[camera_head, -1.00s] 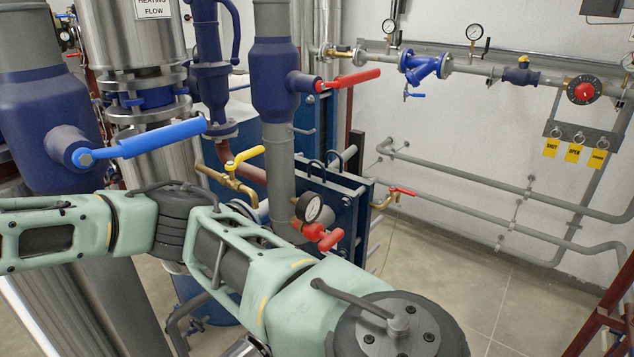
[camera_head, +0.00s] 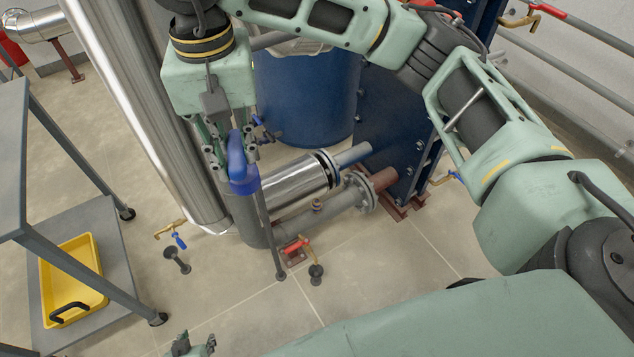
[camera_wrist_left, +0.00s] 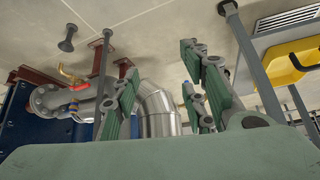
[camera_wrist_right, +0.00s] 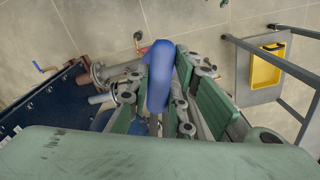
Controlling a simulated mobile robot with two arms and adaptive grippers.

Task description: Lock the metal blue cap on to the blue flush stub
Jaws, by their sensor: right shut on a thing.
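My right gripper (camera_head: 228,150) points down in the upper middle of the head view. It is shut on a blue curved piece (camera_head: 243,178), which also shows between the fingers in the right wrist view (camera_wrist_right: 159,78). I cannot tell whether this piece is the metal blue cap. My left gripper (camera_head: 190,346) shows only its fingertips at the bottom edge. In the left wrist view its fingers (camera_wrist_left: 162,90) are apart with nothing between them. A brass valve with a blue handle (camera_head: 178,239) stands low near the floor. I cannot make out the blue flush stub for certain.
A grey cart (camera_head: 125,262) with a yellow tray (camera_head: 82,262) on its low shelf stands at left. Steel pipes (camera_head: 300,185), a red-handled valve (camera_head: 296,246) and a blue plate exchanger (camera_head: 395,120) fill the middle. Floor (camera_head: 400,255) is bare in front.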

